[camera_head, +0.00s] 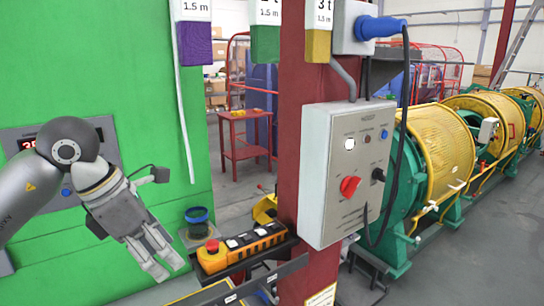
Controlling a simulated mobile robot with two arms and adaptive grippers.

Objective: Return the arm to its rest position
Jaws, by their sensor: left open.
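My left arm comes in from the left in the head view. Its gripper (163,258) points down and to the right, in front of the green wall. Its fingers are apart and nothing shows between them. It hangs to the left of the orange pendant control with a red button and touches nothing that I can see. My right gripper is not in view.
A grey control box (343,165) with a red knob is on a red column (303,85). An orange pendant (240,246) sits on a dark shelf below. Behind are a red table (245,114), a dark bucket (198,222) and the green-yellow strander (440,155). Open floor lies at right.

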